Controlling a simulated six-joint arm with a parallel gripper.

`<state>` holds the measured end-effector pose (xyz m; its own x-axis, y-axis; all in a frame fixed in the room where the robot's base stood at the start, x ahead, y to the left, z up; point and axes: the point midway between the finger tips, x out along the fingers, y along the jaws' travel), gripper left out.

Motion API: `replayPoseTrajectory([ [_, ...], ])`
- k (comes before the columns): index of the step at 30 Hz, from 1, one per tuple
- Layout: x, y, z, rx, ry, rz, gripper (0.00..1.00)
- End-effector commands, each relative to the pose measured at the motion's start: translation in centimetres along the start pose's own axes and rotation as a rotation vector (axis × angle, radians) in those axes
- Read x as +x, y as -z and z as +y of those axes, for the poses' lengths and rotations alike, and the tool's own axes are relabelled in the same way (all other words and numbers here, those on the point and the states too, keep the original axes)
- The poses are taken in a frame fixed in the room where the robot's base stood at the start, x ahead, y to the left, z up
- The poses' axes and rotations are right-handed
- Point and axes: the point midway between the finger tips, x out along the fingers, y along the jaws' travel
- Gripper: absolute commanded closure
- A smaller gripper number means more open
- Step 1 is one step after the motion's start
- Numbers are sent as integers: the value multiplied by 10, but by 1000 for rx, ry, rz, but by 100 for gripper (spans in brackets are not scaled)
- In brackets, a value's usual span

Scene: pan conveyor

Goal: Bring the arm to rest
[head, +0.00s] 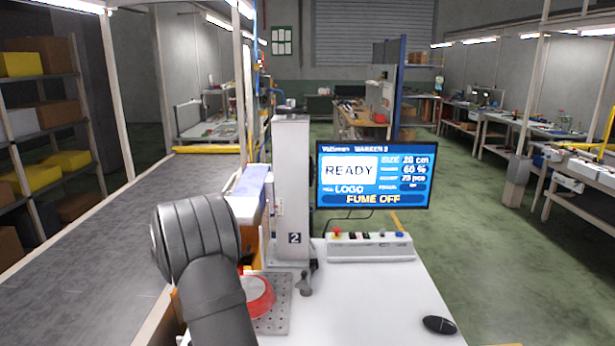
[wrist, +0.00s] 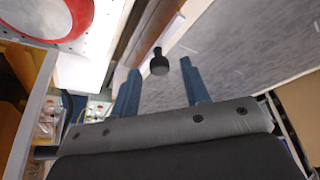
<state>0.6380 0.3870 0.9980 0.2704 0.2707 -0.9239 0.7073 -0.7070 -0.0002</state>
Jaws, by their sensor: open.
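My gripper (wrist: 160,66) shows in the wrist view with its two blue fingers apart and nothing held between them. A dark rod with a thick black end (wrist: 160,64) appears between the fingertips in that picture; I cannot tell its distance. In the head view my dark arm covers the gripper. A red round pan (head: 261,297) lies on a perforated plate (head: 280,318), partly hidden by my arm. The pan also shows at the upper left of the wrist view (wrist: 42,18), apart from the fingers.
A grey conveyor (head: 90,262) runs along the left. The marker column (head: 291,190) stands behind the plate. The screen (head: 374,175) reads READY and FUME OFF. A control box (head: 369,247) and a mouse (head: 438,325) sit on the white table (head: 375,300), whose front middle is clear.

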Motion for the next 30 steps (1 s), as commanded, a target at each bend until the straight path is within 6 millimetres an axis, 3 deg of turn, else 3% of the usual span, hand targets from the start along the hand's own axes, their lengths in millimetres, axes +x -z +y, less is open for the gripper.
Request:
replayPoseTrajectory([
  [8,-41,1,0,0,-1,4,57],
  [27,-169,1,0,0,-2,5,57],
  [28,-170,0,0,1,-1,1,57],
  [30,-148,-1,0,1,1,-5,57],
])
